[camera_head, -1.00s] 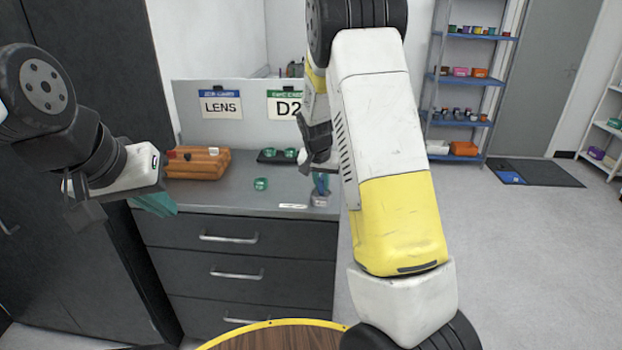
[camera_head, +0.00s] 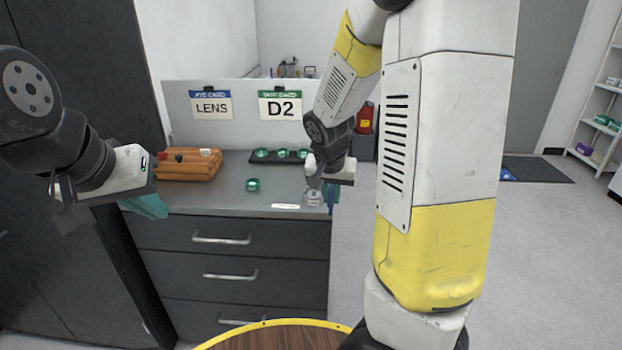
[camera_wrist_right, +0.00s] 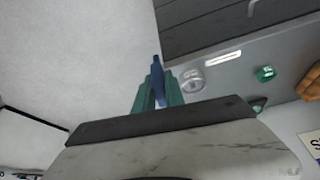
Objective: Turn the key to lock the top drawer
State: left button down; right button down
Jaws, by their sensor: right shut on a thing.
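The top drawer (camera_head: 290,240) is shut under the grey counter. Its bar handle (camera_head: 222,239) faces me. No lock or keyhole can be made out on it. My right gripper (camera_head: 330,190) is at the counter's right end. In the right wrist view, its green fingers (camera_wrist_right: 158,92) are shut on a narrow blue thing (camera_wrist_right: 157,70). I cannot tell whether this is the key. The blue thing is beside a small clear round container (camera_wrist_right: 192,80), near the counter's edge. My left gripper (camera_head: 145,205) hangs left of the drawers; its jaw opening is unclear.
An orange case (camera_head: 188,165) stands at the counter's back left. A green-topped round piece (camera_head: 253,185) and a dark tray of several such pieces (camera_head: 280,156) are on the counter. A white strip (camera_head: 285,206) lies near the front edge. Open floor lies to the right.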

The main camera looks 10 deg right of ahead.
jog(key=shift+s+d+r, duration=0.1)
jog(key=shift+s+r, duration=0.05)
jog(key=shift+s, duration=0.45)
notch_tip(320, 180, up, 4)
jog(key=n, duration=0.2)
send_over(314, 190)
jog(key=s, duration=0.1)
jog(key=shift+y, duration=0.3)
jog(key=shift+s+f, duration=0.2)
jog(key=shift+f, duration=3.1)
jog(key=shift+f, duration=1.3)
jog(key=shift+n+y, duration=0.4)
jog(key=shift+n, duration=1.1)
jog(key=shift+y, duration=0.3)
